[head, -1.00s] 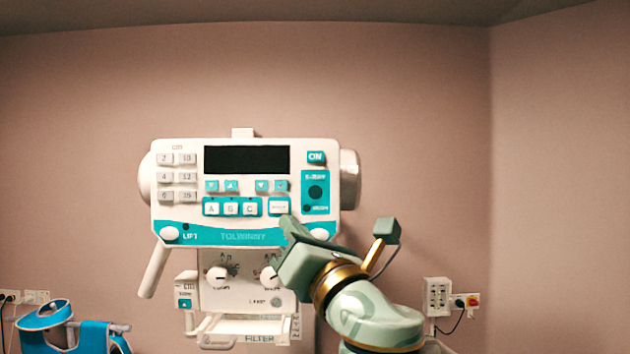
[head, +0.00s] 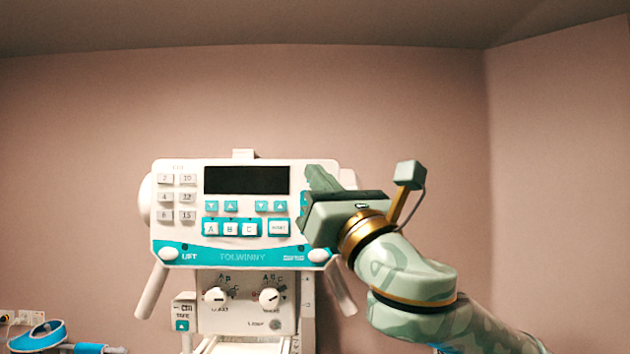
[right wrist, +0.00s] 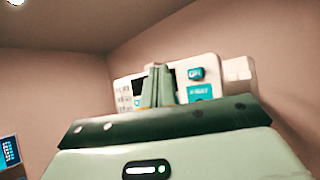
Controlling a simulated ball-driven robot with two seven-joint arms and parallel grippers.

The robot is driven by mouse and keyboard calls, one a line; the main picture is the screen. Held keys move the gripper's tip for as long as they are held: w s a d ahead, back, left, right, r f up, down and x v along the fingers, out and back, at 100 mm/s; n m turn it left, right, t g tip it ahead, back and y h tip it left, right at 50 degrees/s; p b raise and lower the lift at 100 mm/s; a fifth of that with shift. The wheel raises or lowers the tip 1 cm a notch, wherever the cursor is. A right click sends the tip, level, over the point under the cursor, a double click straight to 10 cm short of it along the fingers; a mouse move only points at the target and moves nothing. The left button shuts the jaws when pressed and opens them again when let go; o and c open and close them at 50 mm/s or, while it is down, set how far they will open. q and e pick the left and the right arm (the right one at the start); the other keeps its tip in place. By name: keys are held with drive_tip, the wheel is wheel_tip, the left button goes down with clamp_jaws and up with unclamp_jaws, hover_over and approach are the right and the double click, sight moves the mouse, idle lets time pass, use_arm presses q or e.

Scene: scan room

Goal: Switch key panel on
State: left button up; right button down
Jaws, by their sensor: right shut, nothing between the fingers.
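The key panel (head: 222,244) is a white and teal control head with a black, blank display (head: 246,180), numbered keys and teal buttons. In the head view my right gripper (head: 314,172) is in front of its upper right corner and hides the ON button there. In the right wrist view the teal ON button (right wrist: 196,74) shows just right of my shut fingertips (right wrist: 158,70). The fingers are together and empty; I cannot tell whether they touch the panel. My left gripper is not in view.
Below the panel are two white knobs (head: 270,297) on a lower housing. A white handle (head: 151,291) slants down at the left. Blue equipment (head: 40,336) stands at the lower left. The wall around the panel is bare.

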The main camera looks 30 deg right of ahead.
drive_tip(key=w+d, duration=0.4)
drive_tip(key=w, duration=0.2)
drive_tip(key=shift+w+b, duration=0.25)
drive_tip(key=shift+b, duration=0.2)
idle(1.7)
drive_tip(key=shift+w+d+p, duration=0.2)
drive_tip(key=shift+w+p, duration=0.1)
drive_tip(key=shift+w+d, duration=0.2)
drive_tip(key=shift+w, duration=0.15)
idle(0.7)
drive_tip(key=shift+s, duration=0.1)
drive_tip(key=shift+s+a+p, duration=0.35)
drive_tip(key=shift+s+a, duration=0.05)
drive_tip(key=shift+s, duration=0.2)
